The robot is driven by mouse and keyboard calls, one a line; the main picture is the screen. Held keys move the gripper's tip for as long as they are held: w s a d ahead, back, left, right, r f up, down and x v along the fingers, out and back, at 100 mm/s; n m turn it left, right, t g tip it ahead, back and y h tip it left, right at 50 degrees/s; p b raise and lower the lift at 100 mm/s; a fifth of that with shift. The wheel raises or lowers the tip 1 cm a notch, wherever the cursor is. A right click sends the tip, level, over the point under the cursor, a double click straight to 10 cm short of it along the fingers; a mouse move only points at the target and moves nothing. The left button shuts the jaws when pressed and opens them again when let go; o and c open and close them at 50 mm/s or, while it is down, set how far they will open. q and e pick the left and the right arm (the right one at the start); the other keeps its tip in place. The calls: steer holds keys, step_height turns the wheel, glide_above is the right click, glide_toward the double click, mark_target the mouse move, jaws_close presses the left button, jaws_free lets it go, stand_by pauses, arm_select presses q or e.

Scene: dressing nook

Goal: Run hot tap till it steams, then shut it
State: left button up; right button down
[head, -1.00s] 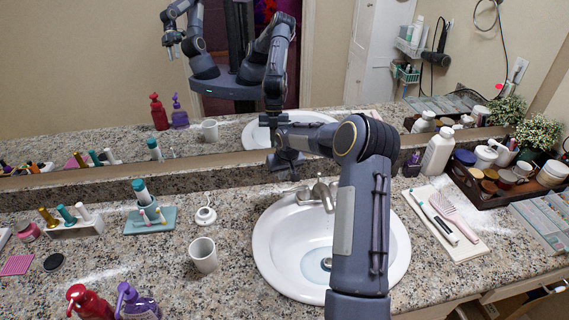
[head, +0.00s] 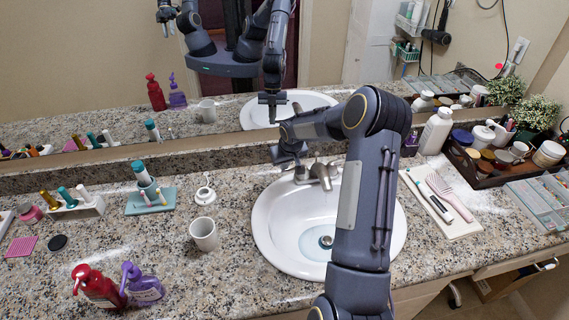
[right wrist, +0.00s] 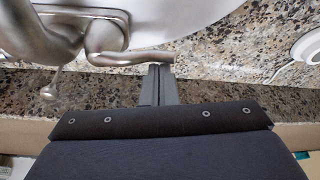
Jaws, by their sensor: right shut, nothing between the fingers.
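The metal tap (head: 320,174) stands at the back rim of the white oval basin (head: 268,238). Its left lever handle (head: 287,166) also shows in the right wrist view (right wrist: 135,58), pointing sideways. My right gripper (head: 288,158) is shut and empty at this lever. In the right wrist view its fingertips (right wrist: 160,68) are at the lever's free end; I cannot tell whether they touch. No stream or steam shows at the spout. Pale bluish colour shows around the drain (head: 326,241). My forearm covers the basin's right side. My left gripper appears only as a mirror reflection.
A white mug (head: 204,234) and a small white round item (head: 205,195) stand left of the basin. Red (head: 97,286) and purple (head: 143,283) pump bottles are at the front left. A cloth with brushes (head: 440,205) lies right. The mirror wall is close behind the tap.

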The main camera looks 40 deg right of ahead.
steer(key=shift+s+a+n+y, duration=0.1)
steer(key=shift+s+n+y, duration=0.25)
steer(key=shift+n, duration=0.35)
steer(key=shift+s+a+n, duration=0.1)
steer(key=shift+s+n, duration=0.35)
steer(key=shift+n, duration=0.25)
steer(key=shift+s+n+y, duration=0.4)
steer(key=shift+n+y, duration=0.05)
steer(key=shift+n, duration=0.15)
steer(key=shift+s+b, duration=0.55)
steer(key=shift+b, duration=0.1)
steer(key=shift+s, duration=0.1)
steer(key=shift+s+r, duration=0.1)
